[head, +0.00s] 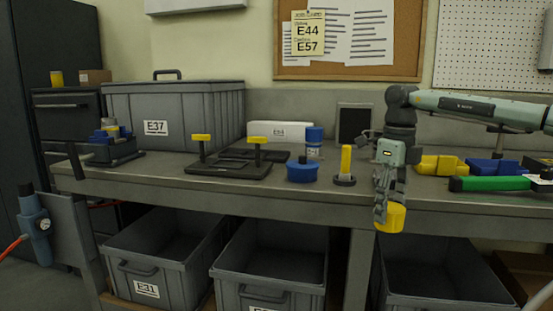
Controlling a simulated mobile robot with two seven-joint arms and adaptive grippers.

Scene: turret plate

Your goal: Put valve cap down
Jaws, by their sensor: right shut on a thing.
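My right gripper (382,205) hangs down in front of the bench's front edge. It is shut on a yellow cylindrical part (391,218), which I take to be the valve cap. The cap is tilted and held below the level of the bench top, clear of it. The fingers hide part of it. My left gripper does not show.
Open grey crates (270,262) stand below.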

